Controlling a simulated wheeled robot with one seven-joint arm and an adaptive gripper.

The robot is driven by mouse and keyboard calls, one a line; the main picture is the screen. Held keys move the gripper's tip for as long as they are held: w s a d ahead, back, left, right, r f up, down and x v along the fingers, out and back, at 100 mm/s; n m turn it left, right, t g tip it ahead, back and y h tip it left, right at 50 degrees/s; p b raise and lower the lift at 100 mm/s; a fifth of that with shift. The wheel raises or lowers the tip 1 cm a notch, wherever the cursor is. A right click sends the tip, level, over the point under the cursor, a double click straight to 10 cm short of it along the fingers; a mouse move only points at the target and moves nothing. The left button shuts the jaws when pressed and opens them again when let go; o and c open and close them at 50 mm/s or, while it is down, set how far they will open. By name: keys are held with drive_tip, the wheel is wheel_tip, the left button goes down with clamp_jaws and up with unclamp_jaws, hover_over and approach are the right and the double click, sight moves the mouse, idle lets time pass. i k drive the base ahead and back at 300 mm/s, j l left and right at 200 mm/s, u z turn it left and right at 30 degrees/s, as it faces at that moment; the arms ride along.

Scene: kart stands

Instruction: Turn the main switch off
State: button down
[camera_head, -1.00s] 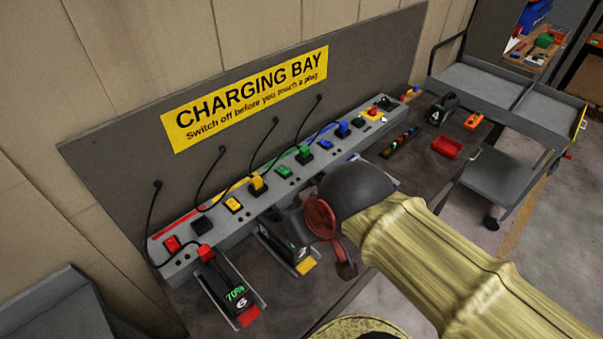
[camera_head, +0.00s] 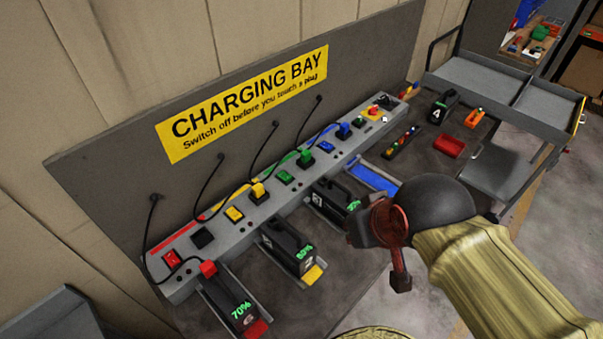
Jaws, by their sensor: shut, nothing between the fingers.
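A long grey power strip (camera_head: 217,240) runs along the foot of the charging-bay board. At its far right end sit a red knob on a yellow base (camera_head: 373,111) and a small black fitting (camera_head: 387,102). I cannot tell which is the main switch or read its position. Red (camera_head: 171,258), yellow (camera_head: 234,214), green (camera_head: 285,177) and blue (camera_head: 326,145) rocker switches line the strip. My gripper (camera_head: 401,283) is shut and empty, in front of the strip and apart from it, to the right of the batteries. My wrist hides part of the bench.
Black batteries (camera_head: 236,301) stand in cradles before the strip, beside an empty blue cradle (camera_head: 376,178). Black cables (camera_head: 207,180) hang from the board. A row of small coloured parts (camera_head: 402,142), a red tray (camera_head: 449,146), battery 4 (camera_head: 440,107) and a grey cart (camera_head: 475,84) are at right.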

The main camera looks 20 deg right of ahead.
sight(372, 111)
drive_tip(key=i+l, duration=0.15)
drive_tip(key=l, duration=0.2)
drive_tip(key=i+l+u, duration=0.1)
drive_tip(key=l, duration=0.25)
drive_tip(key=i+l, duration=0.2)
drive_tip(key=l, duration=0.2)
drive_tip(key=i+l, duration=0.1)
drive_tip(key=l, duration=0.25)
drive_tip(key=i+l+u, duration=0.1)
drive_tip(key=l, duration=0.3)
drive_tip(key=i+l, duration=0.15)
drive_tip(key=l, duration=0.2)
drive_tip(key=i+l, duration=0.15)
drive_tip(key=l, duration=0.25)
drive_tip(key=u, duration=0.05)
